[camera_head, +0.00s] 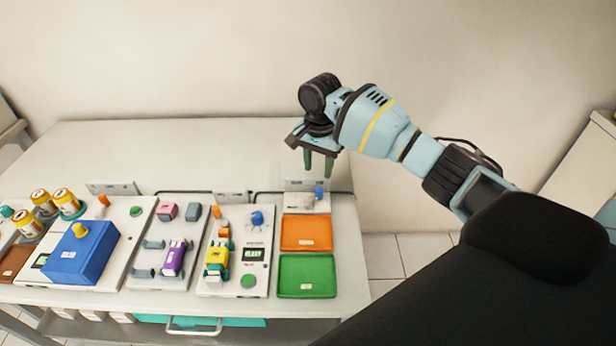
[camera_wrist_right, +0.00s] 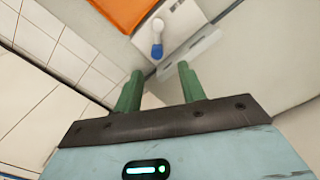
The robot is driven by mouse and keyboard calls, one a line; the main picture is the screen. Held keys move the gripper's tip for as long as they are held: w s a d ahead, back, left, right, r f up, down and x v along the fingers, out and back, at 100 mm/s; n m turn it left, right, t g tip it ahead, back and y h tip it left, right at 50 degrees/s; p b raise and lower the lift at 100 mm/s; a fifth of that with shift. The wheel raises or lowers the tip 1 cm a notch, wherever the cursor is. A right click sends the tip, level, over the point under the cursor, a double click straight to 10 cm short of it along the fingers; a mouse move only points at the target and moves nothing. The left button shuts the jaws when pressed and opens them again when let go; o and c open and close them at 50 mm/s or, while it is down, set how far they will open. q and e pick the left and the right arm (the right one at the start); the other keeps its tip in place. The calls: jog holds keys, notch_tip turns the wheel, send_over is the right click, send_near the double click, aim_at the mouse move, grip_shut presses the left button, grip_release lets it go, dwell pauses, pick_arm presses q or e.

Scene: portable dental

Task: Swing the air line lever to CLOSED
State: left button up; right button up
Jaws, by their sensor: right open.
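The air line lever (camera_head: 319,192) has a blue end and sits on a small white block (camera_head: 296,204) at the back right of the table, behind the orange tray. In the right wrist view the lever (camera_wrist_right: 156,50) shows a blue tip on a pale arm, against its white plate (camera_wrist_right: 178,18). My right gripper (camera_head: 318,168) is open and empty, its green fingers pointing down above and behind the lever. In the right wrist view the lever shows just beyond the gap between the fingertips (camera_wrist_right: 161,72). No CLOSED mark is readable. My left gripper is out of view.
An orange tray (camera_head: 306,218) and a green tray (camera_head: 306,291) lie in front of the lever. To their left are a white panel with a blue knob (camera_head: 257,217), a rack with a purple piece (camera_head: 174,258) and a blue box (camera_head: 84,254). A wall stands behind.

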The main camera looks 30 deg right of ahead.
aim_at(319, 190)
jog(key=shift+w, duration=0.1)
jog(key=shift+s, duration=0.25)
jog(key=shift+s+f, duration=0.35)
jog(key=shift+f, duration=0.15)
jog(key=f, duration=0.3)
jog(key=f+b, duration=0.1)
jog(key=f, duration=0.2)
jog(key=shift+w+f, duration=0.2)
jog(key=shift+f, duration=0.05)
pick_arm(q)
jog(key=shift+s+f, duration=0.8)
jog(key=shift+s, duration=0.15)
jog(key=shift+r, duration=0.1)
pick_arm(e)
grip_shut()
